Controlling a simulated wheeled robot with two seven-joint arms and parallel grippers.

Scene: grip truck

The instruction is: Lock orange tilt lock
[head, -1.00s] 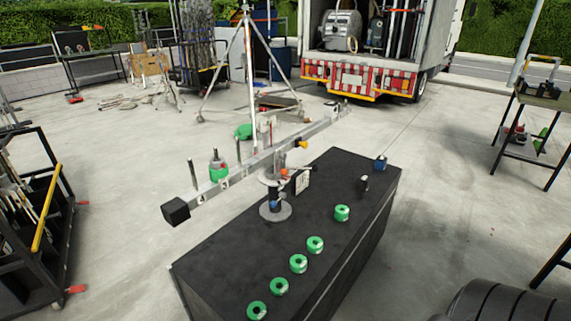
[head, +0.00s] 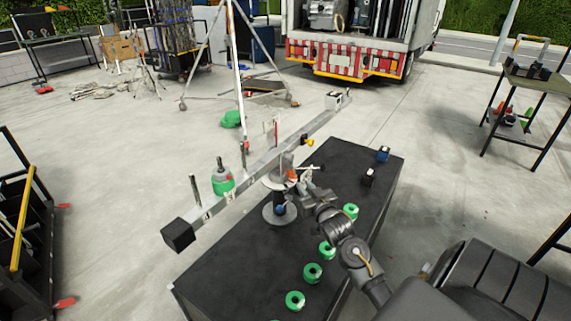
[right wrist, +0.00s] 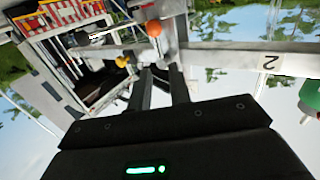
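The orange tilt lock shows as an orange knob (head: 292,175) on the pivot head under the long grey beam (head: 270,158). In the right wrist view the orange knob (right wrist: 153,28) is a round ball just beyond my fingertips, apart from them in the picture. My right gripper (head: 306,178) reaches in from the lower right and is close beside the pivot head. In the right wrist view its two fingers (right wrist: 160,70) stand apart with a narrow empty gap between them. My left gripper is not in view. My gripper and wrist partly hide the pivot head's right side.
A yellow knob (head: 309,141) sits on the beam. The pivot stands on a black case (head: 235,262) with several green rings (head: 313,272) along its right side. A tripod (head: 240,75) stands behind.

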